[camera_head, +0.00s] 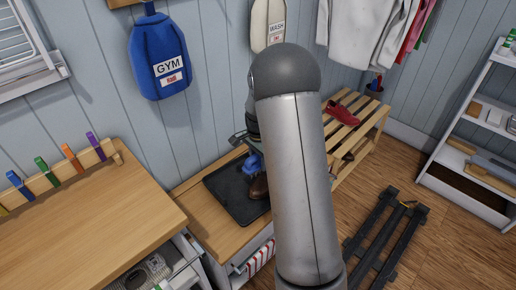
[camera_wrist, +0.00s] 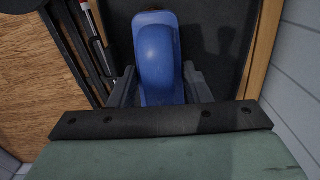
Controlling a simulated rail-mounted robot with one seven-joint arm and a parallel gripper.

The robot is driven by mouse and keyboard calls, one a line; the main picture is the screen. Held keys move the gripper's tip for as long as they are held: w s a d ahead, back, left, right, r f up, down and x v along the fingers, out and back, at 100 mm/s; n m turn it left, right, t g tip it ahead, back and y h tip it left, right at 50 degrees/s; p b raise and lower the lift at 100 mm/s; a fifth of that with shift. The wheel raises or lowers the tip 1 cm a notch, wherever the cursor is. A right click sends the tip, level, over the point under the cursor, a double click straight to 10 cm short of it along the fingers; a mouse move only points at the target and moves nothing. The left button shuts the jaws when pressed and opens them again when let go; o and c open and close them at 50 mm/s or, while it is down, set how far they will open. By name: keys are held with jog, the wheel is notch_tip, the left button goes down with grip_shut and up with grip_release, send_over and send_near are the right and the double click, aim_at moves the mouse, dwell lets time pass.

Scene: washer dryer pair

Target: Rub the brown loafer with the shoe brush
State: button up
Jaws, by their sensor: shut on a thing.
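The shoe brush has a smooth blue body. It shows in the wrist view (camera_wrist: 158,50) between my fingers, and as a small blue shape in the head view (camera_head: 254,162). My gripper (camera_wrist: 158,82) is shut on it. The brown loafer (camera_head: 259,188) is on the dark tray (camera_head: 232,200) on the wooden bench, just below the brush. My arm hides part of the loafer. Only a thin brown edge shows beyond the brush in the wrist view. The brush's underside is hidden, so I cannot tell whether it touches the loafer.
A wooden table (camera_head: 80,215) with coloured clips stands at left. A slatted rack (camera_head: 355,150) with a red shoe (camera_head: 342,114) is at right. A blue gym bag (camera_head: 158,55) hangs on the wall. A dark slatted frame (camera_head: 385,235) lies on the floor.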

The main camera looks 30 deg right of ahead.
jog(key=shift+r+p, duration=0.95)
jog(key=shift+r, duration=0.75)
